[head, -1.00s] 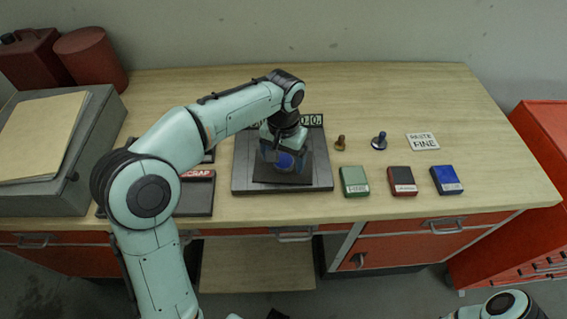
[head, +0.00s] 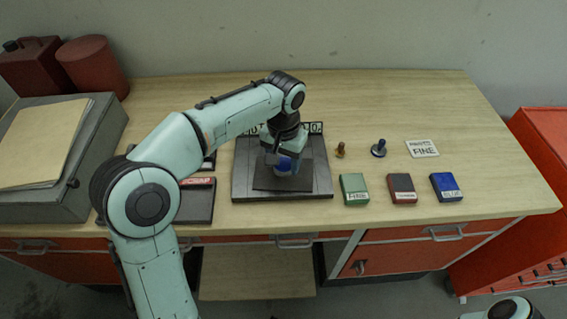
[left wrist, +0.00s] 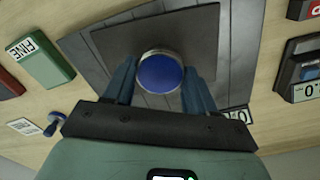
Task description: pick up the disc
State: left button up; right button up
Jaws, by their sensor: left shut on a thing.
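The disc (left wrist: 160,73) has a round blue face with a pale metal rim. In the left wrist view it sits between the two blue fingers of my left gripper (left wrist: 159,88), which is shut on it. In the head view the blue disc (head: 284,164) shows below my left gripper (head: 283,157), over a dark square pad (head: 283,184) on a grey plate. I cannot tell whether the disc touches the pad. My right gripper is not in view.
Green (head: 354,189), dark red (head: 401,189) and blue (head: 446,187) boxes stand right of the plate. A brass knob (head: 340,150), a blue-handled piece (head: 379,148) and a paper card (head: 422,148) lie behind them. A scrap tray (head: 199,201) is to the left. The right rear of the bench is clear.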

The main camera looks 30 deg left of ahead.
aim_at(283, 164)
pick_arm(q)
notch_tip(283, 164, up, 18)
jog(key=p, duration=0.4)
jog(key=shift+r+p, duration=0.15)
jog(key=shift+p, duration=0.25)
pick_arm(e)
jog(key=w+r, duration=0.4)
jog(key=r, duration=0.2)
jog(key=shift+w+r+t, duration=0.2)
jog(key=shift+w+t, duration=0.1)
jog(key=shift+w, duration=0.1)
pick_arm(q)
jog(key=shift+a, duration=0.1)
